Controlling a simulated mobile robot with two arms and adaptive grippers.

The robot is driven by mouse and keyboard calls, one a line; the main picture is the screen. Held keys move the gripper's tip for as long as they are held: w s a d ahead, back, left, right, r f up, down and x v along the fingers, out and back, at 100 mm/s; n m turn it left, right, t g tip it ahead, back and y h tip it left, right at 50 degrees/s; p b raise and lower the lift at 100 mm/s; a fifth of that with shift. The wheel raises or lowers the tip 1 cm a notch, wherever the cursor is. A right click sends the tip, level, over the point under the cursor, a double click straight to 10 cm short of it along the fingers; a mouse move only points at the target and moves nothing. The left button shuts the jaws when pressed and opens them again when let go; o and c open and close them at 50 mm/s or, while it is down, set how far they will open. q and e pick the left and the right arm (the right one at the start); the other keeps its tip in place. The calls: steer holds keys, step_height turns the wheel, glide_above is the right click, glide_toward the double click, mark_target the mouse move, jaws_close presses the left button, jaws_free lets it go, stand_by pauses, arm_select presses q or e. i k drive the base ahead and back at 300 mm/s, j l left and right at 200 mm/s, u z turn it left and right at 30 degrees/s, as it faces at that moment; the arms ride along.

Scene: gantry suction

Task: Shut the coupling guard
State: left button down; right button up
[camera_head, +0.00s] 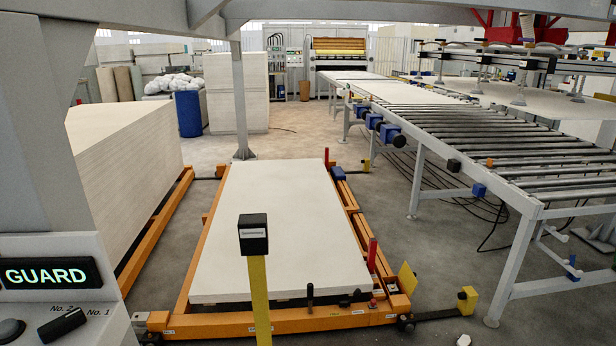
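A control panel (62,312) at the lower left has a lit display (50,273) reading GUARD. Below it is a black selector knob (62,322) between the marks No. 2 and No. 1, and a dark round button (10,331). A tilted yellow plate (407,277) stands up at the front right corner of the orange frame (250,322); it may be the coupling guard, but I cannot be sure. Neither of my grippers is in view.
White boards (275,230) lie on the orange frame. A yellow post (260,295) with a black box stands in front. A tall board stack (125,180) is at left, a roller conveyor (480,140) at right. Grey floor between frame and conveyor is mostly clear, with some cables.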

mark_target(408, 278)
steer(key=l+u, duration=0.1)
steer(key=l, duration=1.3)
steer(key=l+u, duration=0.1)
steer(key=l, duration=0.55)
steer(key=l+u, duration=0.15)
steer(key=l, duration=0.45)
steer(key=l+u, duration=0.1)
steer(key=l, duration=0.5)
steer(key=k+l+u, duration=0.1)
steer(key=l, duration=0.55)
steer(key=k+l+u, duration=0.15)
steer(key=l, duration=0.45)
steer(key=l+u, duration=0.4)
steer(key=l, duration=2.35)
steer(key=i+l+u, duration=0.1)
steer(key=i+l, duration=0.15)
steer(key=i+l+u, duration=0.15)
steer(key=l, duration=0.25)
steer(key=i+l+u, duration=0.1)
steer(key=i+l, duration=0.2)
steer(key=i+l+u, duration=0.1)
steer(key=l, duration=0.35)
steer(key=i, duration=0.1)
